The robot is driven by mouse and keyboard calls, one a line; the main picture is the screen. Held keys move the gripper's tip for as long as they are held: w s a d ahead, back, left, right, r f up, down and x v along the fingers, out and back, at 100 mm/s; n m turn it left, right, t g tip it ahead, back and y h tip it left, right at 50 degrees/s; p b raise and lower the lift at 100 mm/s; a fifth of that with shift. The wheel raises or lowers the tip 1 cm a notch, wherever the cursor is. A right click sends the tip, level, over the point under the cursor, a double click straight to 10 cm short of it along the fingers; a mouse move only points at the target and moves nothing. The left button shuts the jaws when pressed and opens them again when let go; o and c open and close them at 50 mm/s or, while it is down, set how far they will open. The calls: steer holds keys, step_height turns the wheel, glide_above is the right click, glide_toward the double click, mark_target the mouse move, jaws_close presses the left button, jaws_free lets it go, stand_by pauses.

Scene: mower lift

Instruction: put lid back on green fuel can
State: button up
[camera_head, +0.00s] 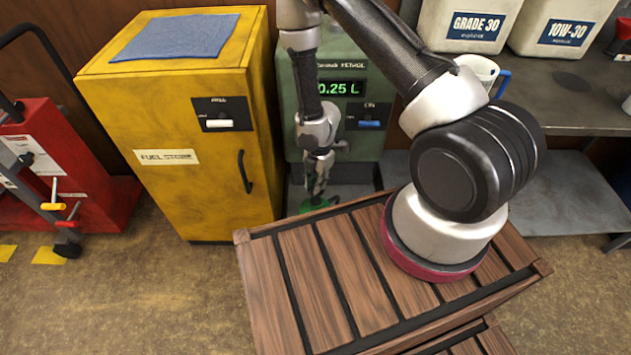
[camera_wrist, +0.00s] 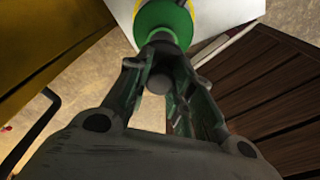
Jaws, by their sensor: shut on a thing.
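The green fuel can (camera_wrist: 165,18) shows at the top of the wrist view, with a round green shoulder and a yellow band. In the head view only a green patch of it (camera_head: 320,206) shows low in front of the pump, behind the crate edge. My gripper (camera_head: 318,190) points down over the can. In the wrist view my gripper (camera_wrist: 160,52) is shut on a small dark round piece, apparently the lid (camera_wrist: 158,82), in line with the can's top. I cannot tell whether the lid touches the can's neck.
A green petrol pump (camera_head: 345,140) reading 0.25 L stands behind my gripper. A yellow fuel cabinet (camera_head: 190,160) with a blue cloth (camera_head: 175,37) is to its left. A slatted wooden crate (camera_head: 340,270) stands in front. A bench (camera_head: 560,100) with oil containers is at right.

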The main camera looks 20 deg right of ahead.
steer(key=shift+f, duration=2.95)
steer(key=shift+f, duration=0.15)
steer(key=o, duration=1)
steer(key=shift+o, duration=0.4)
steer(key=o, duration=0.4)
steer(key=shift+r, duration=3.55)
